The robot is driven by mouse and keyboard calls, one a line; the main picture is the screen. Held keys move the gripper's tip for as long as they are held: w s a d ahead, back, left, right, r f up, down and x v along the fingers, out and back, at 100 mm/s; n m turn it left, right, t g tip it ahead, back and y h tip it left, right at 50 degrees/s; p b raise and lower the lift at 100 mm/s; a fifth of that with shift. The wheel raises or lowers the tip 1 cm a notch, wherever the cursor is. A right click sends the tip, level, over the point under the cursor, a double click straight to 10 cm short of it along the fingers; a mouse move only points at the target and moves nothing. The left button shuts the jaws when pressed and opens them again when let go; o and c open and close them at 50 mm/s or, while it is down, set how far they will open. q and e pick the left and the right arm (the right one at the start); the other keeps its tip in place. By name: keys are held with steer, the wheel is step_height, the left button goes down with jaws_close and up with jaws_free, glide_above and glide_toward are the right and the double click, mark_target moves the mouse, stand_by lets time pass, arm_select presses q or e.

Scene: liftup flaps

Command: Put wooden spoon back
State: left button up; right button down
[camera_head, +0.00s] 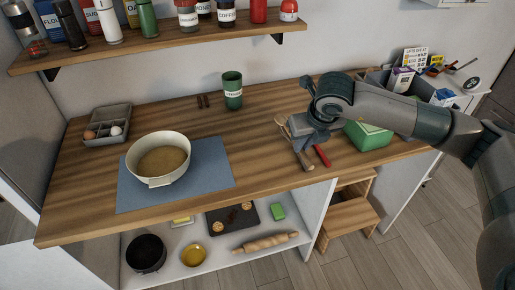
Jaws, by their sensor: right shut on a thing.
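My right gripper (297,127) reaches in from the right over the right part of the wooden counter (260,170) and is shut on a wooden spoon. The wooden spoon (303,160) slants beside the gripper, with one end up to the left and the other near the counter's front edge. The gripper hides part of it, and I cannot tell whether it touches the counter. A green cup (232,92) stands upright at the back of the counter. My left gripper is not in view.
A cream pot (158,172) stands on a blue mat (210,181), with an egg tray (107,126) behind left. A red-handled tool (322,156) and a green box (368,136) lie near the gripper. A jar shelf (165,42) hangs above. The counter's middle is clear.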

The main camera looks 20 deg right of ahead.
steer(key=shift+a, duration=0.1)
steer(key=shift+w+a, duration=0.1)
steer(key=shift+a, duration=0.05)
steer(key=w+a+f+p, duration=0.2)
steer(key=w+a+f, duration=0.1)
steer(key=w+a+f+p, duration=0.3)
steer(key=w+a, duration=0.1)
steer(key=shift+w+a+f, duration=0.1)
steer(key=shift+a+f, duration=0.05)
steer(key=shift+a, duration=0.1)
steer(key=shift+w+a+f, duration=0.25)
steer(key=shift+f, duration=0.05)
steer(key=shift+f+p, duration=0.1)
steer(key=shift+p, duration=0.2)
step_height(320, 180, down, 2)
steer(key=shift+f+p, duration=0.2)
steer(key=shift+p, duration=0.55)
steer(key=shift+s+f, duration=0.1)
steer(key=shift+f, duration=0.5)
